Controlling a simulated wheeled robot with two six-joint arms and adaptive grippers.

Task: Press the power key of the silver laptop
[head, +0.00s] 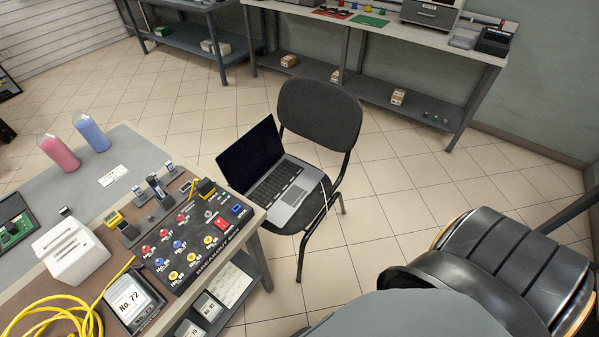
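The silver laptop (291,196) lies open on the seat of a black chair (320,115), just beyond the right edge of the workbench. Its screen (250,156) is dark and stands up at the left, and its dark keyboard (274,182) faces up. The touchpad side points toward the lower right. The power key is too small to make out among the keys. Neither of my grippers is in view.
The near workbench (60,178) carries a black connector panel (195,243), a yellow cable (50,308), a white block (75,255) and pink and blue bottles. A dark padded object (515,255) fills the lower right. Tiled floor is clear right of the chair. Another bench stands behind.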

